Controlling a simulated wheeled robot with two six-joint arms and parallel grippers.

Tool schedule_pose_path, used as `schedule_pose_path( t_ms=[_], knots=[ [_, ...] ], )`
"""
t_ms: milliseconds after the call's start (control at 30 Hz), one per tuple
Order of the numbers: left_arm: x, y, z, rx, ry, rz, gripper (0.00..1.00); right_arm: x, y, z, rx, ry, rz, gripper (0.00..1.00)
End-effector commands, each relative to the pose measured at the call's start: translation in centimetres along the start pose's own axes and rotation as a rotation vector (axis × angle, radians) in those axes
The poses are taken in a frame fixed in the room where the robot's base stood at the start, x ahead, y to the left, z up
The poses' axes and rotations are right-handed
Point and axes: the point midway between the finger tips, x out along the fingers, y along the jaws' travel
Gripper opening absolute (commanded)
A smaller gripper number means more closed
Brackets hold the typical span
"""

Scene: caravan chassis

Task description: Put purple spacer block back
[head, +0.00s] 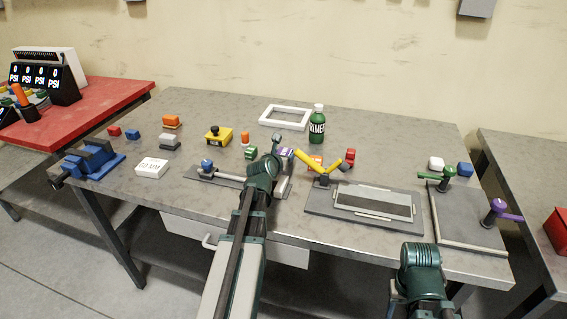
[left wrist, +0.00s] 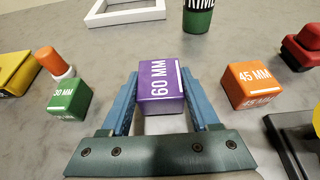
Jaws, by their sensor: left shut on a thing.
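The purple spacer block (left wrist: 160,88), marked 60 MM, sits between the blue fingers of my left gripper (left wrist: 160,76), which is shut on it. In the head view the purple block (head: 287,152) shows only in part beside my left wrist. I cannot tell whether it touches the table. The green 30 MM block (left wrist: 69,99) stands to its left and the orange 45 MM block (left wrist: 252,86) to its right, both apart from it. My right arm shows at the lower right of the head view, but its fingers are not seen.
A green bottle (head: 317,126) and a white frame (head: 285,118) stand behind. A yellow lever (head: 318,163) and a grey plate fixture (head: 350,206) lie to the right. A rail fixture with a blue knob (head: 207,165) is left of my arm. A blue vise (head: 92,160) is farther left.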

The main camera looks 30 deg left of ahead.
Motion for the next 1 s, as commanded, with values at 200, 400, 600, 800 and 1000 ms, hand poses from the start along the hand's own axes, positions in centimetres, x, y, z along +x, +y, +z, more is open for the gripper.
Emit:
schedule_pose_path(
  t_ms=[200, 400, 600, 800, 1000],
  knots=[
    [0.24, 0.00, -0.56, 0.000, 0.000, 0.000, 0.00, 0.61, -0.06, -0.04, 0.000, 0.000, 0.000, 0.50],
    [0.36, 0.00, -0.86, 0.000, 0.000, 0.000, 0.00, 0.93, -0.09, -0.06, 0.000, 0.000, 0.000, 0.50],
    [0.34, 0.00, -0.81, 0.000, 0.000, 0.000, 0.91, 0.87, -0.08, -0.05, 0.000, 0.000, 0.000, 0.50],
    [0.34, 0.00, -0.81, 0.000, 0.000, 0.000, 0.92, 0.87, -0.08, -0.05, 0.000, 0.000, 0.000, 0.50],
    [-0.19, 0.00, -0.38, 0.000, 0.000, 0.000, 0.92, 0.28, -0.03, -0.02, 0.000, 0.000, 0.000, 0.50]
  ],
)
